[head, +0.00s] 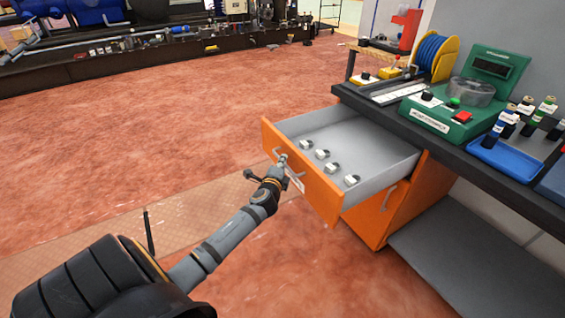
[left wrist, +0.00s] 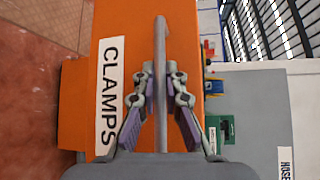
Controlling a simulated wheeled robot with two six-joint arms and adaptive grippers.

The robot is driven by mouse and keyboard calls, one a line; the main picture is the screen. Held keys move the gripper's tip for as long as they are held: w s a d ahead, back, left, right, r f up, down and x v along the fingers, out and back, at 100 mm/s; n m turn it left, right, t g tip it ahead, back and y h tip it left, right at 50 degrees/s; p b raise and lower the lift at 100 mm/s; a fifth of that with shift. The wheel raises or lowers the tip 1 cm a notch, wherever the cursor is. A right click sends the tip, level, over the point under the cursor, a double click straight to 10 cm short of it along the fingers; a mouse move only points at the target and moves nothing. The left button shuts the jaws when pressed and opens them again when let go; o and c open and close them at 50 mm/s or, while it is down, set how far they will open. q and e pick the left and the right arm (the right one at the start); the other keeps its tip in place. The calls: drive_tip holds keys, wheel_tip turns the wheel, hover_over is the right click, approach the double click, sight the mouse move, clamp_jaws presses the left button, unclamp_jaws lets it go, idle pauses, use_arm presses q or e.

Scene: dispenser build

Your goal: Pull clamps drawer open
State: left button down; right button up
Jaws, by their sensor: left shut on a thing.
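The clamps drawer (head: 318,190) has an orange front and a grey inside, and it stands well out of its cabinet below the workbench. Several small metal clamps (head: 322,154) lie spread on its floor. In the left wrist view its orange front fills the middle, with a white CLAMPS label (left wrist: 109,97). My left gripper (head: 283,160) is at the drawer front, shut on the metal bar handle (left wrist: 161,45). In the left wrist view its two fingers (left wrist: 161,100) sit on either side of the bar. My right gripper is in neither view.
The dark workbench (head: 440,135) above holds a green device (head: 455,105), a blue tray (head: 500,155) and a blue hose reel (head: 435,55). An orange lower cabinet front with a handle (head: 388,198) is below the drawer. The reddish floor to the left is clear.

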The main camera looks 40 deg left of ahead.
use_arm(q)
drive_tip(key=c, duration=1.4)
unclamp_jaws()
drive_tip(key=shift+s+d, duration=0.1)
drive_tip(key=v, duration=1.1)
drive_tip(key=shift+s, duration=0.35)
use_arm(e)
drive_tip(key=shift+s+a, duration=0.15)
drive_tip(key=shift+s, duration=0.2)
use_arm(q)
drive_tip(key=shift+d, duration=0.1)
